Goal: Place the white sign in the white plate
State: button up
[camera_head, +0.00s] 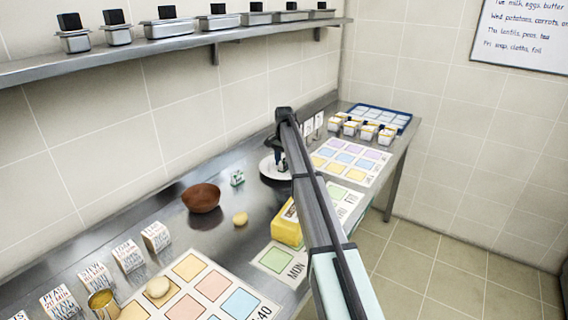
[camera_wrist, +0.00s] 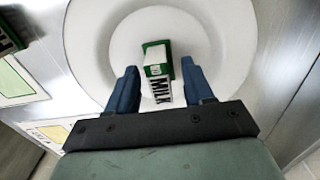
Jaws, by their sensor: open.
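The white plate (camera_head: 266,168) lies on the steel counter and fills much of the wrist view (camera_wrist: 90,40). A small white and green block lettered MILK, the white sign (camera_wrist: 160,75), is within the plate's outline in the wrist view. My gripper (camera_wrist: 159,66) is open, with one blue finger on each side of the sign and visible gaps between. In the head view my gripper (camera_head: 281,160) is over the plate, and my arm hides part of the plate. Whether the sign touches the plate cannot be told for certain.
Another green and white block (camera_head: 237,178) stands left of the plate. A brown bowl (camera_head: 201,197), a round bun (camera_head: 240,218) and a yellow block (camera_head: 287,225) are nearer. Several white containers (camera_head: 368,131) and a blue tray (camera_head: 399,117) are at the far end.

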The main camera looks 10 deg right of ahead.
aim_at(284, 159)
notch_tip(284, 159, up, 12)
jog(key=shift+f, duration=0.15)
dwell(0.3)
